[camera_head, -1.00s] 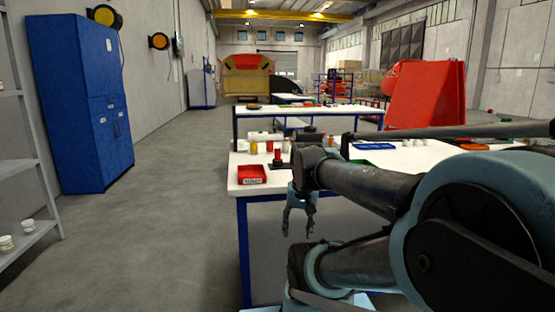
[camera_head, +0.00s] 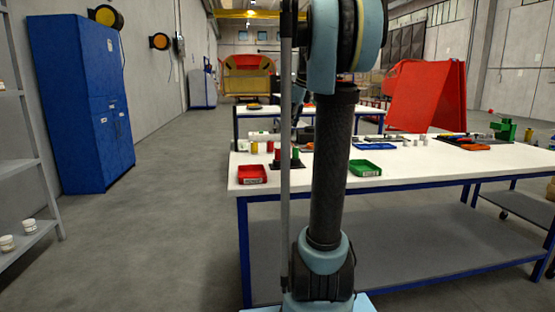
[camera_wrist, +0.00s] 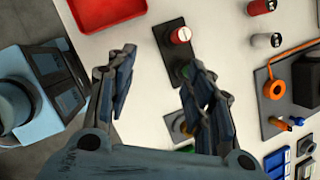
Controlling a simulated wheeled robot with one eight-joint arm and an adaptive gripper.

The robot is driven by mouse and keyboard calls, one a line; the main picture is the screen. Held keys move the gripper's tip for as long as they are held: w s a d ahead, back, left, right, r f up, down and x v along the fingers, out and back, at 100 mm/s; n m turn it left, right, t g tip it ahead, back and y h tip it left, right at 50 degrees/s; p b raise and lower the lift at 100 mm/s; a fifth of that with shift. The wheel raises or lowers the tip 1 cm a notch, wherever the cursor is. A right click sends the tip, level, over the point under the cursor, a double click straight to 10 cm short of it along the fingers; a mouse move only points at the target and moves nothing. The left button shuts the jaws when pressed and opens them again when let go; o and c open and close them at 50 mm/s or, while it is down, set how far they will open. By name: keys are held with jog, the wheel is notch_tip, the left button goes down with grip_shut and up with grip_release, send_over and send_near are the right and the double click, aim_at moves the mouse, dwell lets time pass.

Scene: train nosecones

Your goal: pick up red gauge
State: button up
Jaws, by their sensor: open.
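The red gauge (camera_head: 277,155) looks like a small red cylinder standing on a dark base on the white table, at the near left part of the table. In the wrist view a red round top with a white mark, probably the same gauge (camera_wrist: 181,35), stands on a dark plate ahead and a little right of the fingertips. My gripper (camera_wrist: 160,58) is open and empty above the table, its right finger closest to the dark plate and covering part of it. In the head view my upright arm hides the gripper.
A red tray (camera_head: 252,174) lies left of the gauge, a green tray (camera_head: 365,168) to the right. A green piece (camera_head: 295,154) stands beside the gauge. In the wrist view an orange ring tool (camera_wrist: 275,89) lies right. Bare tabletop lies between red tray and fingers.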

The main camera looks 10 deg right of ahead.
aim_at(279, 148)
jog(key=w+d+r+m, duration=0.1)
jog(key=w+m, duration=0.2)
jog(key=w, duration=0.1)
jog(key=x, duration=1.6)
jog(key=shift+w+a+f, duration=0.2)
jog(key=shift+w, duration=0.05)
grip_shut()
